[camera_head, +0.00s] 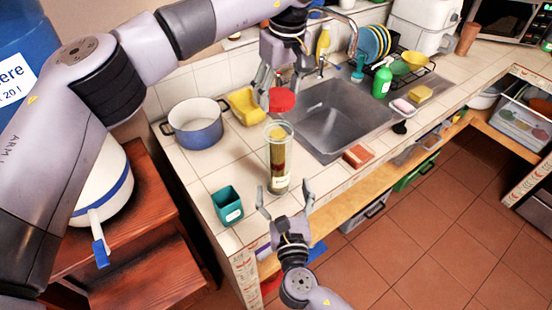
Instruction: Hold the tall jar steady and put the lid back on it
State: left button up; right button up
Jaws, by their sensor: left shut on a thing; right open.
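The tall jar (280,160) is clear glass with yellow and dark layers inside and a pale label low down. My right gripper (286,200) is open at the counter's front edge. Its fingers point toward the jar's base, one to each side in the picture, and I cannot tell whether they touch it.
A teal square cup (227,206) stands left of the jar. A blue pot (196,124) and a yellow container (243,106) are behind. The sink (345,118) lies to the right, with a reddish-brown sponge or block (357,156) at its front edge.

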aim_at(280, 166)
pick_arm(q)
jog(key=shift+s+d+r, duration=0.1)
jog(key=shift+s+r, duration=0.15)
jog(key=shift+s, duration=0.3)
jog(key=shift+s+d+r, duration=0.1)
jog(key=shift+s+r, duration=0.15)
jog(key=shift+s, duration=0.3)
jog(key=shift+w+a+f, duration=0.1)
jog(key=shift+w+f, duration=0.2)
jog(key=shift+w, duration=0.25)
jog(key=shift+s+r, duration=0.1)
pick_arm(e)
jog(key=w, duration=0.6)
jog(key=w+a, duration=0.1)
jog(key=w, duration=0.2)
jog(key=shift+w+r, duration=0.2)
jog(key=shift+w, duration=0.15)
jog(key=shift+w+a+f, duration=0.1)
jog(key=shift+w, duration=0.45)
jog(key=c, duration=1.8)
pick_arm(q)
jog(key=shift+f, duration=2.5)
